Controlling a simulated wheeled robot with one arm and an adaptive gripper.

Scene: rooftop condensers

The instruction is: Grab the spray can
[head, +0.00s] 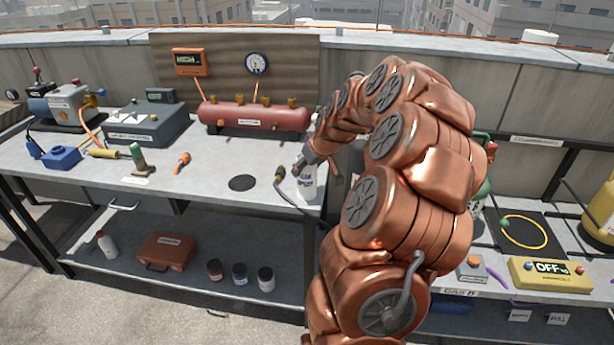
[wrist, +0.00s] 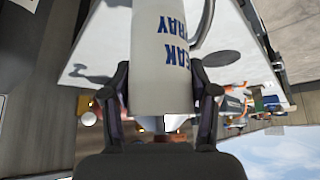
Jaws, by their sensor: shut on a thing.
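The spray can (head: 306,184) is a white cylinder with blue lettering, at the right end of the left workbench in the head view. In the wrist view the can (wrist: 160,85) fills the middle, and its lettering appears upside down, reading "LEAK SPRAY" in part. My gripper (wrist: 162,100) has a dark finger on each side of the can and is shut on it. In the head view my gripper (head: 308,164) is at the can's upper part, partly hidden by my copper arm. I cannot tell whether the can's base touches the bench.
The workbench (head: 215,196) has a dark round mat (head: 242,183) left of the can. A red tank (head: 253,117) stands behind. An orange screwdriver (head: 182,160) and a green-topped item (head: 138,157) lie further left. A right bench holds a yellow meter (head: 549,275).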

